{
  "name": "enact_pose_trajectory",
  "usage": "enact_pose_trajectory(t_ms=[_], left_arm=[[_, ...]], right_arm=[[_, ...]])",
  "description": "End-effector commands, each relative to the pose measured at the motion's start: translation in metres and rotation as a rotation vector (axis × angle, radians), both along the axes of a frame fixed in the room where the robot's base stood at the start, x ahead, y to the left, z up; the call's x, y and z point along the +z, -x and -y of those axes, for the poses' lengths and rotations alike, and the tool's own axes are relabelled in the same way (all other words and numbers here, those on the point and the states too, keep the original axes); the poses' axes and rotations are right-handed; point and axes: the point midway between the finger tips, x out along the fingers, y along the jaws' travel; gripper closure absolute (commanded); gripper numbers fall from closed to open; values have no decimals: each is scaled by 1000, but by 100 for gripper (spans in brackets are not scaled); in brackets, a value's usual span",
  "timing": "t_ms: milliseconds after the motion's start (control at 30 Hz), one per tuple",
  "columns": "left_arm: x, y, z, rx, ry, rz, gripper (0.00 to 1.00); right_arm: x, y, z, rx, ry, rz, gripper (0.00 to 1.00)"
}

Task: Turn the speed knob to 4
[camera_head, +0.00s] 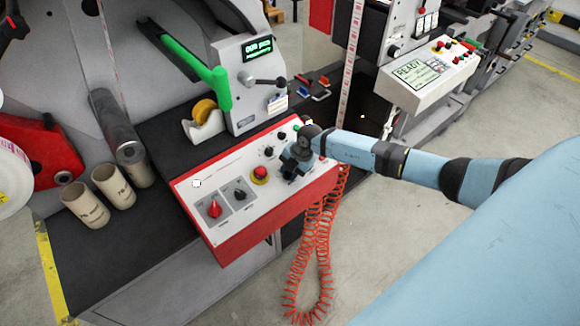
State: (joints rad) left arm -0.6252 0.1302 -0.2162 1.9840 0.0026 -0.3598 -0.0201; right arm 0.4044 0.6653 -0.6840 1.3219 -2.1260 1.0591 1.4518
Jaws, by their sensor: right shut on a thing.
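The red and white control panel (222,180) lies sloped on the dark bench in the middle of the view. My right gripper (292,168) points down onto the right part of its white face, past the red emergency-stop button. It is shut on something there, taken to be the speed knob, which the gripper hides. The knob's pointer and scale cannot be read. Other controls show: a red knob (214,209), a black knob (240,194) and small black knobs near the top edge. My left gripper is not in view.
A red emergency-stop button (260,174) sits close left of my right gripper. A coiled orange cord (318,265) hangs below the panel. Cardboard cores (85,204), a tape dispenser (204,120) and a green-handled lever (219,88) stand around the panel.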

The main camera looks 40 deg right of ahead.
Motion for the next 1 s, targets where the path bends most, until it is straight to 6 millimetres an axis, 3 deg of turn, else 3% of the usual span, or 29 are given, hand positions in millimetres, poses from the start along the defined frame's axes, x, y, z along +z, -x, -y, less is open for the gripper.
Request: enact_pose_trajectory(t_ms=[267, 300, 400, 767, 1000], left_arm=[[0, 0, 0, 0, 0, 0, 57], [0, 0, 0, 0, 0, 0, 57], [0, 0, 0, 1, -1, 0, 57], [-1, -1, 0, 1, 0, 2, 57], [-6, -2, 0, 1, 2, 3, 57]], right_arm=[[1, -1, 1, -2, 0, 2, 93], [1, -1, 1, -2, 0, 2, 62], [1, -1, 1, 0, 0, 1, 44], [6, 1, 2, 1, 0, 1, 44], [47, 10, 16, 2, 3, 4, 44]])
